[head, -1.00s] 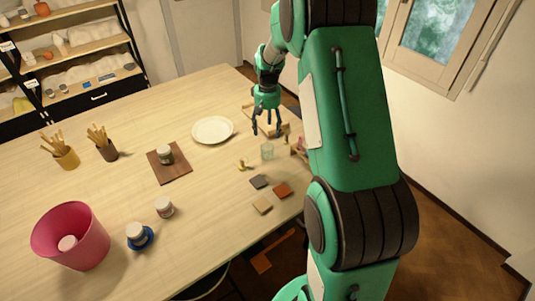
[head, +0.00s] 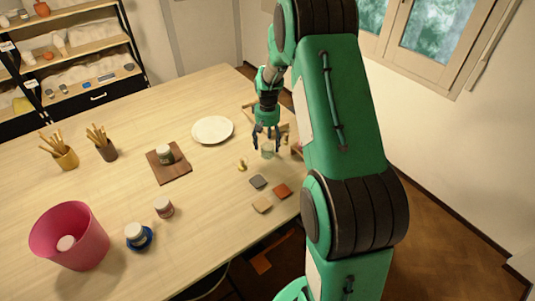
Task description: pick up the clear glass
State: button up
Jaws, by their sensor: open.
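The clear glass (head: 267,151) stands on the table toward its right side, small and pale in the head view. My gripper (head: 267,146) points down at the glass, with its dark fingers spread open around the glass's upper part. I cannot tell whether a finger touches the glass. The lower part of the glass shows below the fingertips.
A white plate (head: 212,130) lies left of my gripper. A small yellow object (head: 242,164) and several tiles, one of them dark grey (head: 258,182), lie nearby. A wooden frame-like item (head: 284,128) is close behind. A pink bucket (head: 70,236) stands at the front left.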

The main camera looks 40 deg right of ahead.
jog(key=shift+f, duration=0.1)
jog(key=shift+f, duration=2.55)
jog(key=c, duration=1.4)
